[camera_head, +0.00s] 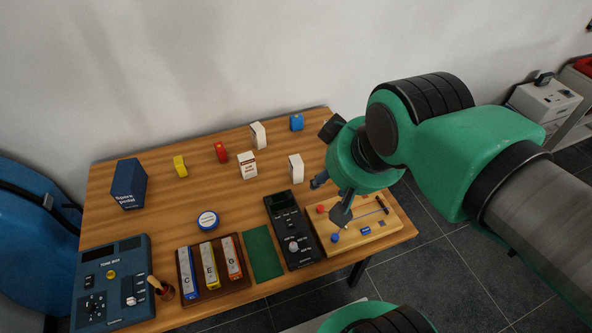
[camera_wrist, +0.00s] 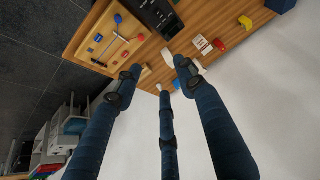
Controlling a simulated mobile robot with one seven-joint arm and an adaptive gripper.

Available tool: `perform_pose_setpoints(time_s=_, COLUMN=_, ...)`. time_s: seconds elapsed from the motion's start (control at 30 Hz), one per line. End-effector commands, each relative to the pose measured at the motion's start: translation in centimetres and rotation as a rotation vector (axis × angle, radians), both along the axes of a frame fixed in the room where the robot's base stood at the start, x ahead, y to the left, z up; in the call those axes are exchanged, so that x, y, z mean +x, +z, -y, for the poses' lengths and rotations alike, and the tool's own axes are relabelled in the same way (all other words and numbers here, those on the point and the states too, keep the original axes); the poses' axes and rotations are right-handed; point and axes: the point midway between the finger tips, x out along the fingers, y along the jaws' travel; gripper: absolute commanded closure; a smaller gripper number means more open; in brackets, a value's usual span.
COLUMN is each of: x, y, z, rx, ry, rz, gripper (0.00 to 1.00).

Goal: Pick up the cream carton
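Three pale cartons stand on the wooden table (camera_head: 190,222). One plain carton (camera_head: 296,168) is nearest my gripper, another (camera_head: 258,135) stands at the back, and a third (camera_head: 247,165) has a red label. I cannot tell for sure which is the cream one. My gripper (camera_head: 329,198) is above the table, right of and in front of the nearest plain carton, apart from it. In the wrist view its fingers are spread and empty. That view shows the nearest plain carton (camera_wrist: 168,56) beyond the fingertips and the red-labelled carton (camera_wrist: 202,44).
A wooden board with knobs (camera_head: 384,228) lies below my gripper, beside a black meter (camera_head: 291,232). A dark blue box (camera_head: 129,184) stands left. The wall is close behind the table.

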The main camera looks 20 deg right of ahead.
Motion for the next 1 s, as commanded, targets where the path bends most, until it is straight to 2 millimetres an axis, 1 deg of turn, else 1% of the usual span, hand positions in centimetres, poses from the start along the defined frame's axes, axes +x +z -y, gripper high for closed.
perform_pose_setpoints(time_s=0.03, x=0.0, y=0.0, z=0.0, rx=0.000, ry=0.000, rz=0.000, gripper=0.60)
perform_pose_setpoints(time_s=0.07, x=0.0, y=0.0, z=0.0, rx=0.000, ry=0.000, rz=0.000, gripper=0.56)
perform_pose_setpoints(time_s=0.1, x=0.0, y=0.0, z=0.0, rx=0.000, ry=0.000, rz=0.000, gripper=0.48)
perform_pose_setpoints(time_s=0.17, x=0.0, y=0.0, z=0.0, rx=0.000, ry=0.000, rz=0.000, gripper=0.36)
perform_pose_setpoints(time_s=0.2, x=0.0, y=0.0, z=0.0, rx=0.000, ry=0.000, rz=0.000, gripper=0.35)
perform_pose_setpoints(time_s=0.5, x=0.1, y=0.0, z=0.0, rx=0.001, ry=-0.003, rz=-0.001, gripper=0.35)
perform_pose_setpoints(time_s=0.67, x=0.9, y=0.2, z=0.1, rx=0.017, ry=-0.033, rz=-0.013, gripper=0.35)
perform_pose_setpoints(time_s=0.77, x=2.1, y=0.4, z=0.1, rx=0.038, ry=-0.077, rz=-0.030, gripper=0.35)
perform_pose_setpoints(time_s=0.87, x=3.8, y=0.5, z=0.3, rx=0.067, ry=-0.141, rz=-0.052, gripper=0.35)
perform_pose_setpoints(time_s=1.0, x=6.9, y=0.4, z=0.5, rx=0.118, ry=-0.258, rz=-0.092, gripper=0.35)
